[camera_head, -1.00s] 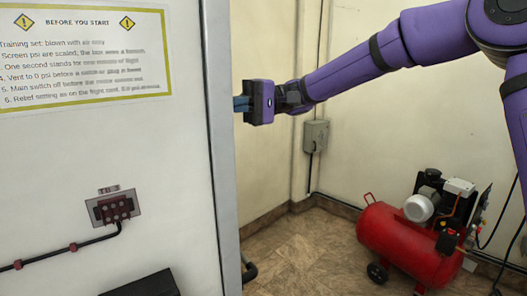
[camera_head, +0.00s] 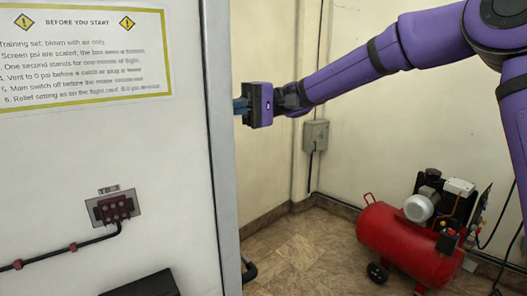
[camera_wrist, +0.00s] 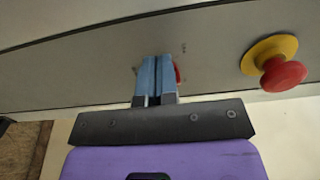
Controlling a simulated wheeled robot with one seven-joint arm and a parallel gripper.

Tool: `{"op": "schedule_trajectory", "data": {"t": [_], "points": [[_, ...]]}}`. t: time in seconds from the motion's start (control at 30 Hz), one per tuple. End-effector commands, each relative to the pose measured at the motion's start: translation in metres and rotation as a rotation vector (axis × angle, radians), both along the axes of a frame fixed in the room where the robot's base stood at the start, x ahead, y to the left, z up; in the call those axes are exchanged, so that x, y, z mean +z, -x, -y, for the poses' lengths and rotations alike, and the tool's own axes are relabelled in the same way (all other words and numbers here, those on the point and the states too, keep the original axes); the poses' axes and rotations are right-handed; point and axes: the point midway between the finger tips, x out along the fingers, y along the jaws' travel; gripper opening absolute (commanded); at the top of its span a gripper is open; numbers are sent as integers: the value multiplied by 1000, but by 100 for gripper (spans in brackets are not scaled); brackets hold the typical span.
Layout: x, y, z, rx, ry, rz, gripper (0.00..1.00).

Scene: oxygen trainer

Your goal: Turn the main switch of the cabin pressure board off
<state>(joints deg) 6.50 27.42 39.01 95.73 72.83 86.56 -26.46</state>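My gripper (camera_wrist: 160,80) has two blue fingers close together, pointing at a grey panel face (camera_wrist: 60,75) in the wrist view. A small red part (camera_wrist: 178,74) shows just to the right of the fingertips; it may be the main switch, but the fingers hide most of it. I cannot tell whether the fingers touch it. In the head view my gripper (camera_head: 240,105) is at the right edge of the white board (camera_head: 150,170), with its fingertips partly hidden behind that edge. The panel face itself is out of sight there.
A red mushroom button (camera_wrist: 283,75) on a yellow base sits on the panel right of my fingers. A red compressor (camera_head: 405,245) stands on the floor at right. A grey wall box (camera_head: 316,135) is behind my gripper. The floor between is clear.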

Motion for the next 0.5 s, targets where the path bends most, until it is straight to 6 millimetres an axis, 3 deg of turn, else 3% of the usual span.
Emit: {"op": "schedule_trajectory", "data": {"t": [0.5], "points": [[-6,-1,0,-1,1,0,0]]}}
